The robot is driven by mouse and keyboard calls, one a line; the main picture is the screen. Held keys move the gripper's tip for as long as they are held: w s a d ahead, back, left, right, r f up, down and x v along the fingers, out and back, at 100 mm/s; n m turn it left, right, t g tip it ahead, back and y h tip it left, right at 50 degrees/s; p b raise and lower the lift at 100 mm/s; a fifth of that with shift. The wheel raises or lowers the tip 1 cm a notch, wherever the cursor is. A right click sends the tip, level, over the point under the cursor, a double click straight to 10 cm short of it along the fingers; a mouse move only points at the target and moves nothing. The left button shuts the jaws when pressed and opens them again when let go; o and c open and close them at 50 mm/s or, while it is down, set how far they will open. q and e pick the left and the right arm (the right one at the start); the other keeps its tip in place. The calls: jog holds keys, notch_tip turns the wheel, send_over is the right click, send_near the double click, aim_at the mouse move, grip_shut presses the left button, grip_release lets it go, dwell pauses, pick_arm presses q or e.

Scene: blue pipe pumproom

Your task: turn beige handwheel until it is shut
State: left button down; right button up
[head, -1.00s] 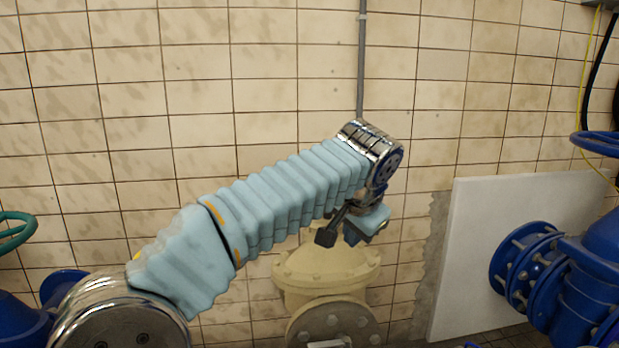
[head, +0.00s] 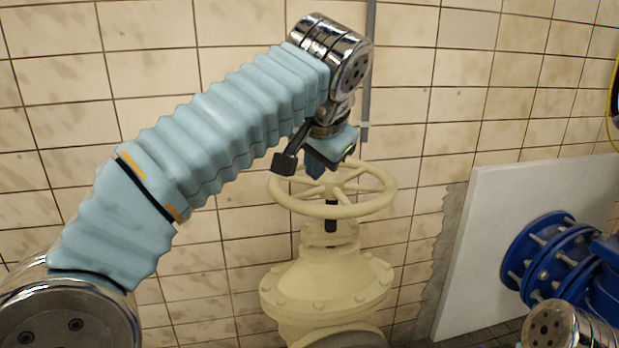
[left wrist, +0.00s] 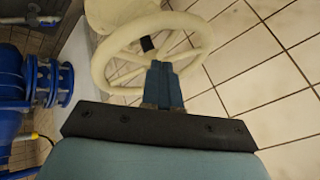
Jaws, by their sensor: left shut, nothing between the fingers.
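The beige handwheel (head: 335,210) sits level on top of a beige valve body (head: 325,285), in front of the tiled wall. Its spokes and dark stem show. The fingers are shut and empty. I cannot tell whether they touch the wheel. My right gripper is not in view.
A white panel (head: 480,240) leans at the wall to the right, with blue flanged pipework (head: 550,255) before it. A grey vertical pipe (head: 369,70) runs up the wall behind the wheel. The space between wheel and panel looks clear.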

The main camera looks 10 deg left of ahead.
aim_at(332, 184)
pick_arm(q)
jog(key=x, duration=0.9)
jog(key=shift+f, duration=0.3)
jog(key=shift+w, duration=0.15)
